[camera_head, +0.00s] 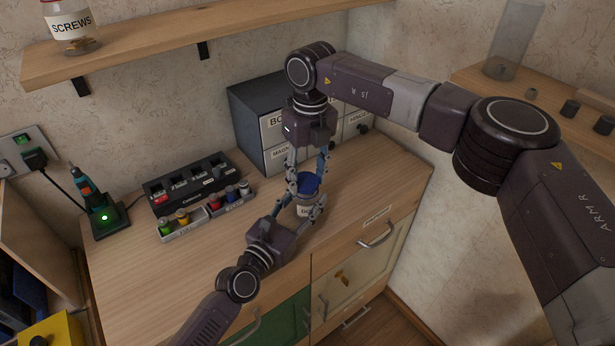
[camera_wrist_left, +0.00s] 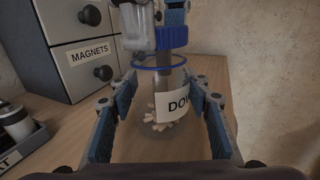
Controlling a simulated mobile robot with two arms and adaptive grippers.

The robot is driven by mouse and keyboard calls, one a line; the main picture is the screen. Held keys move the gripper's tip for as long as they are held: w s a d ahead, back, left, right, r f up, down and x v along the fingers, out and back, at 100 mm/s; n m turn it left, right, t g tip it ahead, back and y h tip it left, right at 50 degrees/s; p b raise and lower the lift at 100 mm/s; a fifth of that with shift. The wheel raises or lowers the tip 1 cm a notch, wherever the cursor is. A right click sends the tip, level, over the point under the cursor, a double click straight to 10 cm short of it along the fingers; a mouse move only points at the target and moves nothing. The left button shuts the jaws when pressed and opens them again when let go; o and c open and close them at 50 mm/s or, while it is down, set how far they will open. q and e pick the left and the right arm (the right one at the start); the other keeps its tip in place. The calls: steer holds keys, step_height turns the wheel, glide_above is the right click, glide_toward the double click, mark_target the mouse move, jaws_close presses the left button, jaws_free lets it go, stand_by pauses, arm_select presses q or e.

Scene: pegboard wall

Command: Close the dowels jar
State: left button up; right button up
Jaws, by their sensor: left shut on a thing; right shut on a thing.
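The dowels jar (camera_head: 303,211) stands near the front of the workbench. In the left wrist view the clear jar (camera_wrist_left: 174,104) shows a white label starting "DO" and pale dowels at its bottom. My left gripper (camera_head: 302,205) comes from the lower left and is shut around the jar's body, one finger on each side. The blue lid (camera_head: 306,184) is held from above by my right gripper (camera_head: 308,177), shut on it.
A grey drawer cabinet (camera_head: 256,118) stands behind the jar. A charger (camera_head: 188,181) and small bins of batteries (camera_head: 206,219) are to the left, with a screwdriver on its dock (camera_head: 108,220). A shelf (camera_head: 160,45) with a screws jar (camera_head: 72,28) is above.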

steer(key=shift+d+f, duration=0.1)
steer(key=shift+f, duration=0.55)
stand_by(0.5)
steer(key=shift+s+f, duration=0.1)
steer(key=shift+f, duration=0.1)
steer(key=shift+c, duration=1.1)
steer(key=shift+r, duration=0.45)
steer(key=shift+r, duration=0.3)
steer(key=shift+f, duration=1)
stand_by(0.4)
